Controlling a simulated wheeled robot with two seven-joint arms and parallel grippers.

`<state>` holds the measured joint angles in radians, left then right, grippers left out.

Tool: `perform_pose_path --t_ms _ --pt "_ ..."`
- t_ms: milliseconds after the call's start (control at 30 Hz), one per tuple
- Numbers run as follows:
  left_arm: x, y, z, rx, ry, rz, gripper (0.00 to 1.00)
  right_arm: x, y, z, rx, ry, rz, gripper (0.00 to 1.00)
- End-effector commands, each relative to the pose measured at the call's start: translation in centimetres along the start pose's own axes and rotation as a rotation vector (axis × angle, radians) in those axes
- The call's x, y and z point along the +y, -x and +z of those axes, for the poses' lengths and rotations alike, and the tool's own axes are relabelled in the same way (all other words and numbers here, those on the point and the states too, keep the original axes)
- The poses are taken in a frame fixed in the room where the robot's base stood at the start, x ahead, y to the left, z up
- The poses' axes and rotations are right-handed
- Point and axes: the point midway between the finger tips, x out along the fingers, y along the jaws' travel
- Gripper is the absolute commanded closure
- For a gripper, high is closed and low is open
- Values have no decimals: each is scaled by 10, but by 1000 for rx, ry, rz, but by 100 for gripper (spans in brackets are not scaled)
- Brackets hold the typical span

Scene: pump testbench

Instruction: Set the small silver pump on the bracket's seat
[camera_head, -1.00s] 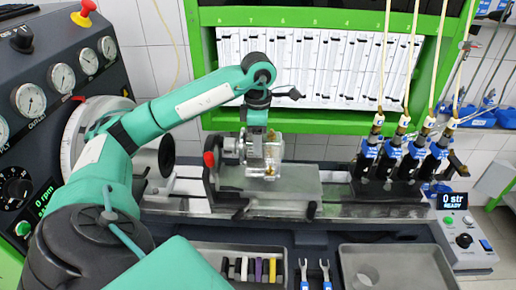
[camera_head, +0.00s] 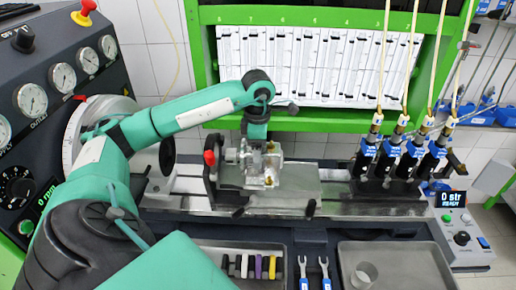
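The small silver pump (camera_head: 247,153) is at the bracket on the testbench bed, just right of the red knob. My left arm comes in from the left and bends down over it. My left gripper (camera_head: 258,140) is directly above and behind the pump, and its fingertips are hard to make out against the shiny metal. I cannot tell whether they touch the pump. The bracket (camera_head: 211,182) has a dark upright side plate at the left. Its seat is mostly hidden by the pump, so I cannot tell whether the pump rests on it. My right gripper is not in view.
A flat grey plate (camera_head: 297,184) lies right of the pump. Several injectors with hoses (camera_head: 390,157) stand farther right. In front are a tray of coloured pieces (camera_head: 215,248), two wrenches (camera_head: 313,270) and a metal tray (camera_head: 415,268) holding a clear cup (camera_head: 364,275).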

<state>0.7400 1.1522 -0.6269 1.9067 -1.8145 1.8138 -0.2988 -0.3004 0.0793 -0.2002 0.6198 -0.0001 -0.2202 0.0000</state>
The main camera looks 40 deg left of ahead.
Motion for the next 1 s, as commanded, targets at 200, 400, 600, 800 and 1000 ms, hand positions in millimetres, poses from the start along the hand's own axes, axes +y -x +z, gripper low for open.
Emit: perform_pose_path --t_ms 200,400,600,800,1000 --pt "0 0 0 0 0 0 24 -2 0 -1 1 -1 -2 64" --pt "0 7 1 -2 0 1 24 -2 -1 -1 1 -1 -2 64" --pt "1 35 1 -4 -1 4 24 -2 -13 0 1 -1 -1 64" --pt "1 68 1 -4 1 4 24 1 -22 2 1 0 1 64" --pt "1 95 0 -2 0 3 24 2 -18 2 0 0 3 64"
